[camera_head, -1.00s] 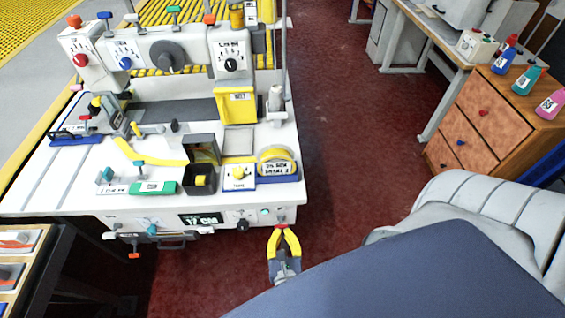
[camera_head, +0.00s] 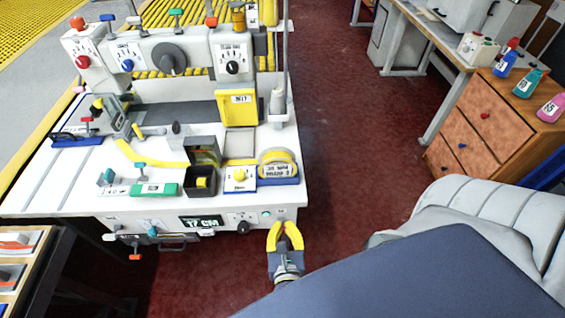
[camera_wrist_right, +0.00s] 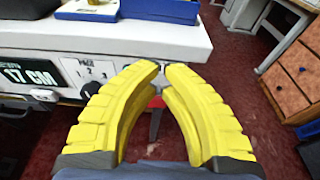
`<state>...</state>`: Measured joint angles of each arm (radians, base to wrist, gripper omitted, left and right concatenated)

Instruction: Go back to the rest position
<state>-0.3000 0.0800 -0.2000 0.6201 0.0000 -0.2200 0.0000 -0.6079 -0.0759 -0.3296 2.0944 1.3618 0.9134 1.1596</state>
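My right gripper (camera_head: 284,228) hangs over the red floor, just in front of the front right corner of the white binding machine (camera_head: 150,222). Its two yellow fingers also show in the right wrist view (camera_wrist_right: 163,68). They curve toward each other with a narrow gap between the tips, and nothing is held between them. The machine's front edge lies beyond the fingers, with a red part showing through the gap. My left gripper is in neither view.
The machine top carries a yellow tape roll (camera_head: 278,164), a black bin (camera_head: 201,181) and a green block (camera_head: 155,189). A wooden drawer cabinet (camera_head: 485,125) with bottles stands at right. The red floor (camera_head: 335,120) between is clear.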

